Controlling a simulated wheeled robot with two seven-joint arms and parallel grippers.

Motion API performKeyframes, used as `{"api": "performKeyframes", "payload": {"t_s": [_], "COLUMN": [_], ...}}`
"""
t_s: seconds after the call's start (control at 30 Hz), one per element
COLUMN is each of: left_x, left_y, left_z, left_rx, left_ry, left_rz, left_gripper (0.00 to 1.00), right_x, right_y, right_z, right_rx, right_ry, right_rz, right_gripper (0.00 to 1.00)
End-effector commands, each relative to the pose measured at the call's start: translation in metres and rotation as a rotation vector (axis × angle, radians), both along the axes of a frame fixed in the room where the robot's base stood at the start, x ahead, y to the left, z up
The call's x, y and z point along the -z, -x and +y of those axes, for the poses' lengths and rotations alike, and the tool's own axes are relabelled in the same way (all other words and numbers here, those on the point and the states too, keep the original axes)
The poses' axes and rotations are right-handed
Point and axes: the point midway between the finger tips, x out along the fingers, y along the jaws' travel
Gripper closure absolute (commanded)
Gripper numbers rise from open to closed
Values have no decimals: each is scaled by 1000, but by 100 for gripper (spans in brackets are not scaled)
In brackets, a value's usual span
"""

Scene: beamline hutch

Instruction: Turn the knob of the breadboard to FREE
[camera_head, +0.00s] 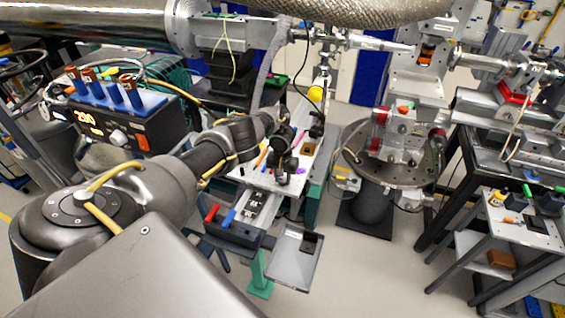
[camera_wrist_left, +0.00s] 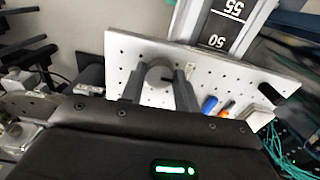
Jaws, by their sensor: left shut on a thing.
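The breadboard (camera_head: 262,179) is a pale plate in the middle of the head view, with my left gripper (camera_head: 287,158) low over it. In the left wrist view the white, hole-dotted breadboard (camera_wrist_left: 126,50) lies beyond the fingers. A round grey knob (camera_wrist_left: 158,74) with a dark mark stands on it between the two fingertips of my left gripper (camera_wrist_left: 160,88), which is shut on it. The knob is hidden by the gripper in the head view. I cannot read any FREE label. My right gripper is not in view.
Blue and orange items (camera_wrist_left: 210,105) lie on the breadboard near the right finger. A rail marked 50 and 55 (camera_wrist_left: 226,22) runs beyond it. In the head view, a round stage (camera_head: 390,170) stands to the right and a control box (camera_head: 130,120) to the left.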

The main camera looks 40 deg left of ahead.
Motion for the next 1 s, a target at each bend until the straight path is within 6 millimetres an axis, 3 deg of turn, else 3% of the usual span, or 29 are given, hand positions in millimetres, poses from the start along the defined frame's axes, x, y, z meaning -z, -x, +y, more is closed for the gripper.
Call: {"api": "performKeyframes", "payload": {"t_s": [0.13, 0.17, 0.33, 0.67, 1.0], "left_x": [-2, -2, -1, -6, -65], "left_y": [-2, -2, -2, -1, -2], "left_z": [2, 2, 1, 1, 1], "left_rx": [-4, -4, -2, 0, 1], "left_ry": [-2, -3, -2, 0, -1], "left_rz": [-7, -8, -5, -3, -7], "left_gripper": [92, 68, 47, 47, 47], "right_x": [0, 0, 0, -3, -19], "right_y": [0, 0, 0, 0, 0], "right_z": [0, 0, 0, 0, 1], "right_rx": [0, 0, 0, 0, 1], "right_ry": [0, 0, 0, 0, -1], "right_rz": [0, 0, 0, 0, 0], "right_gripper": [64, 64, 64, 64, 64]}}
